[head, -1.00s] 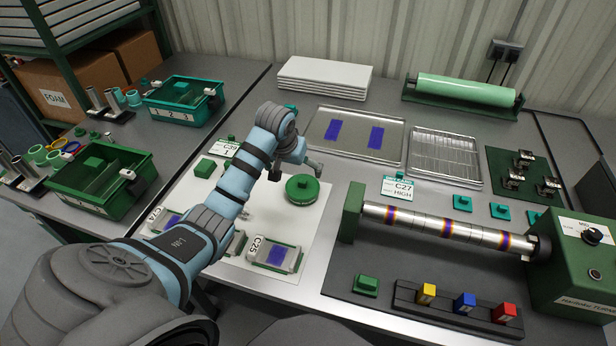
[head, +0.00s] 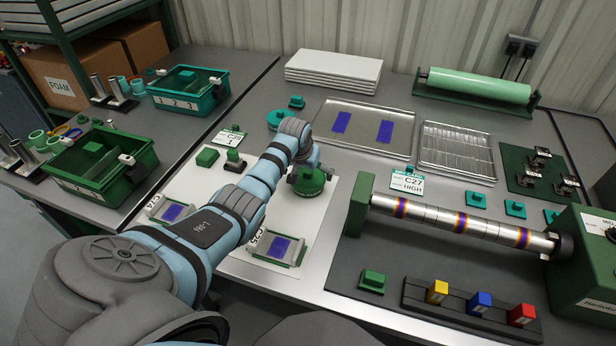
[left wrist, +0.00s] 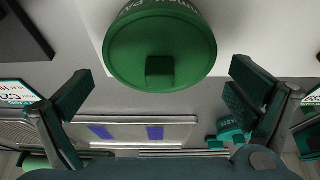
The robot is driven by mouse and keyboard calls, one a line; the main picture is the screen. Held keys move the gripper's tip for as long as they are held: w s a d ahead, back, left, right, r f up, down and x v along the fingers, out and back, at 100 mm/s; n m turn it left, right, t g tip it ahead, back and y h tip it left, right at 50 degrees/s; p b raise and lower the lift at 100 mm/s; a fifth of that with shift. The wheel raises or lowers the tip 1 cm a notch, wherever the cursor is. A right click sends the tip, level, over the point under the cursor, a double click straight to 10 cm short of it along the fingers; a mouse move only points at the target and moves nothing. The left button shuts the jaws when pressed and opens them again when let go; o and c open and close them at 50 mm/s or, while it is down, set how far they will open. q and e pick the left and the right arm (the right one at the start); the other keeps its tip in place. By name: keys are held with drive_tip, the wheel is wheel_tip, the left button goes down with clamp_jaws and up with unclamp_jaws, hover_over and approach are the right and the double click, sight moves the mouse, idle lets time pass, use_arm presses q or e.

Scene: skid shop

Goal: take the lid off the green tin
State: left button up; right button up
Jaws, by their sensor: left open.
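The green tin (head: 310,189) stands on the white mat (head: 325,222) at the middle of the bench, with its lid on. In the left wrist view I look at the round green lid (left wrist: 130,45) with a square knob (left wrist: 160,68) on it. My left gripper (head: 306,172) is at the tin's top in the head view and hides part of the lid. In the left wrist view its two fingers (left wrist: 163,92) are spread wide, one on each side of the knob, with nothing between them. My right gripper is not in view.
A teal tin (head: 280,119) stands behind the mat. A metal tray (head: 362,128) with blue patches lies behind the green tin. A green-ended roller machine (head: 359,205) stands to its right. A small green block (head: 208,157) and framed plates (head: 276,250) lie near the mat's left and front.

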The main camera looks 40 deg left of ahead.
use_arm(q)
drive_tip(key=shift+s+r, duration=0.15)
drive_tip(key=c, duration=1.4)
drive_tip(key=shift+s+d, duration=0.1)
drive_tip(key=shift+d, duration=0.05)
drive_tip(key=c, duration=0.5)
drive_tip(key=shift+d, duration=0.15)
drive_tip(key=c, duration=0.3)
